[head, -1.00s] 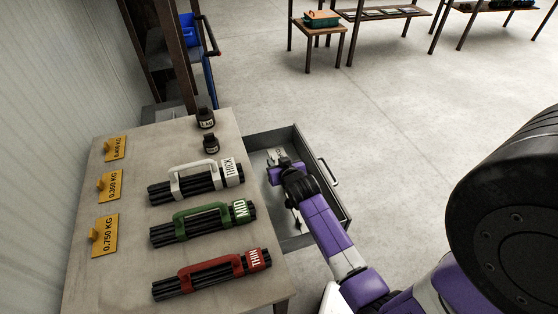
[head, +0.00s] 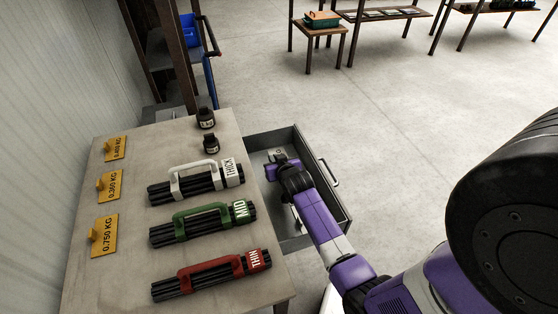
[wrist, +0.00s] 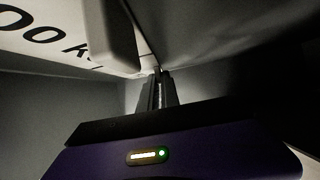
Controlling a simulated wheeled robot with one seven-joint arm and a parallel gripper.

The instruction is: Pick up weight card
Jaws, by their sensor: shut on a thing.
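The weight card (head: 278,152) is a pale sheet in the open grey drawer (head: 258,141), mostly hidden behind my gripper in the head view. In the wrist view the white card (wrist: 40,38) fills the upper left, with large black print ending in what looks like "00 KG". My gripper (head: 279,161) reaches down into the drawer and is shut on the card. In the wrist view a pale finger (wrist: 112,38) lies against the card's edge; the other finger is hard to make out.
The table (head: 140,203) left of the drawer holds white, green and red-handled rod bundles, two dark bottles (head: 206,118) and yellow weight plates (head: 104,236). The drawer walls stand close around my gripper. The floor to the right is open.

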